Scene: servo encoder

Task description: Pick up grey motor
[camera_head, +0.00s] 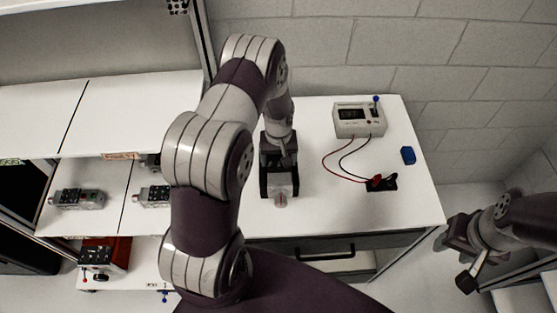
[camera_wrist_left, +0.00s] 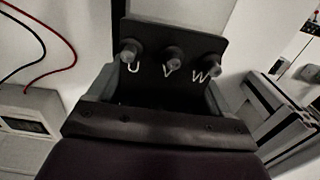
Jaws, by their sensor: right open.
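My left gripper (camera_head: 280,192) points down over the white table. In the left wrist view a black panel with terminals marked U, V and W (camera_wrist_left: 172,62) shows just beyond my left gripper (camera_wrist_left: 160,98). I cannot tell whether the fingers touch or grip it. Other grey motor-like units, one at the far left (camera_head: 78,199) and one beside my arm (camera_head: 154,196), lie on the left surface. My right gripper (camera_head: 461,262) is open and empty at the right.
A meter box (camera_head: 359,120) stands at the back right of the table (camera_head: 400,215). Red and black wires run from it to a black holder (camera_head: 381,184). A red-black device (camera_head: 105,255) sits lower left.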

